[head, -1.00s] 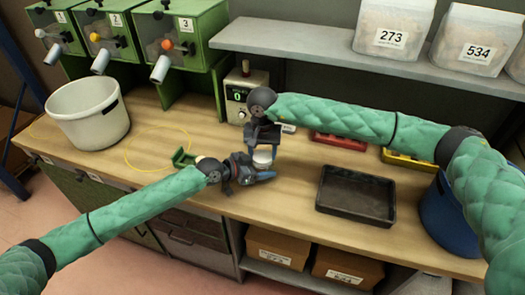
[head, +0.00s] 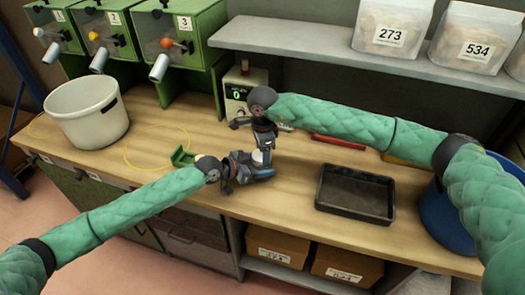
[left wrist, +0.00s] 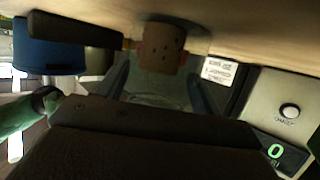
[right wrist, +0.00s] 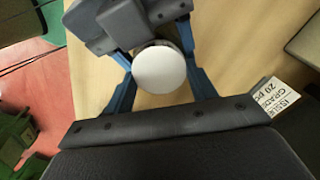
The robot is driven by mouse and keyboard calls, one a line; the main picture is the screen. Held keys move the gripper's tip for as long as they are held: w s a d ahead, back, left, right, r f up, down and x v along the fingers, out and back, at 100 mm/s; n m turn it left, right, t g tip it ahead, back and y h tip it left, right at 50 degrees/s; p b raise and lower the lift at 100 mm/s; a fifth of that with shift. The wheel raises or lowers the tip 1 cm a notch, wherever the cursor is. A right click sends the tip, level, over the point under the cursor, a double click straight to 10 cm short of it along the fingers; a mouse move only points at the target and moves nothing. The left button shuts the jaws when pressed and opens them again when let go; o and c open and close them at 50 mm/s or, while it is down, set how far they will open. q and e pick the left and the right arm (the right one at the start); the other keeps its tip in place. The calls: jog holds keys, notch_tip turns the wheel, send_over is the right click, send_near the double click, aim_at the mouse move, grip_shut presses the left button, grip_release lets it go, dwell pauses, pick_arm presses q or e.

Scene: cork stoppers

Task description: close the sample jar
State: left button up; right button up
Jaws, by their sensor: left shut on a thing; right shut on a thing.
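The sample jar (left wrist: 160,92) is clear and stands on the bench, with brown contents (left wrist: 163,48) near its base. My left gripper (head: 262,173) is shut around it from the side. A round white lid (right wrist: 160,68) sits between the blue fingers of my right gripper (head: 262,147), which points down from above and is shut on it. In the head view the lid (head: 258,157) is mostly hidden and appears to be on top of the jar. I cannot tell how tightly it sits. My left gripper also shows in the right wrist view (right wrist: 125,25).
A dark tray (head: 356,192) lies to the right and a white bucket (head: 87,112) to the left. A counter box (head: 243,88) reading 0 stands behind. A green holder (head: 182,157) is left of the grippers. The right arm partly covers a red tray (head: 338,141).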

jog(key=m, duration=0.5)
jog(key=shift+s+m, duration=0.1)
jog(key=shift+m, duration=0.3)
jog(key=o, duration=1)
jog(key=shift+r, duration=2.3)
